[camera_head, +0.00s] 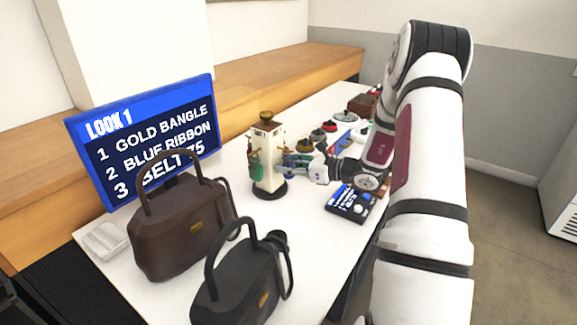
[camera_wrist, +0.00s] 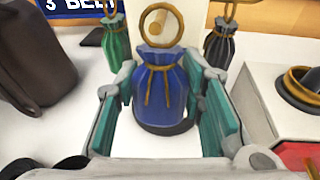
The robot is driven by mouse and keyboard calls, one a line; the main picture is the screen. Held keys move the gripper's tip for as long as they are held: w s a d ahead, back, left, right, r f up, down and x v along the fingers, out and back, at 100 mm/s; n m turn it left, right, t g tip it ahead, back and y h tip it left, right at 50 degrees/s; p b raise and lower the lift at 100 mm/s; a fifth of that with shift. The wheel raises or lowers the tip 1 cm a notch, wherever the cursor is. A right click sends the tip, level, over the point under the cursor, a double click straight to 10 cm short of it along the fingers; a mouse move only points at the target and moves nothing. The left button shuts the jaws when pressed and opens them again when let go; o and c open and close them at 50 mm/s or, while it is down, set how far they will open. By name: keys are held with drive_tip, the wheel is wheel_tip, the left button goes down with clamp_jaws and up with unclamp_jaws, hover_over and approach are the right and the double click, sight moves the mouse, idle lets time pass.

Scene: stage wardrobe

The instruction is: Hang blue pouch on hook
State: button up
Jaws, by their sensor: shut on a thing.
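The blue pouch (camera_wrist: 160,88) is upright between the teal pads of my gripper (camera_wrist: 162,105), which is shut on it. A gold ring (camera_wrist: 146,24) stands above its tied neck. A wooden hook peg (camera_wrist: 158,22) shows end-on within the ring's outline; I cannot tell whether it passes through the ring. The cream stand (camera_head: 264,148) carries the pegs. A green pouch (camera_wrist: 115,48) hangs at its left and a dark grey pouch (camera_wrist: 218,48) at its right. In the head view my gripper (camera_head: 295,164) is just right of the stand, and the blue pouch is hard to make out.
A brown handbag (camera_head: 180,232) and a black handbag (camera_head: 240,290) stand in front of the stand. A blue LOOK 1 sign (camera_head: 145,140) is at the left.

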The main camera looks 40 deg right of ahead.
drive_tip(key=o, duration=1.1)
drive_tip(key=v, duration=1.2)
drive_tip(key=shift+f, duration=0.1)
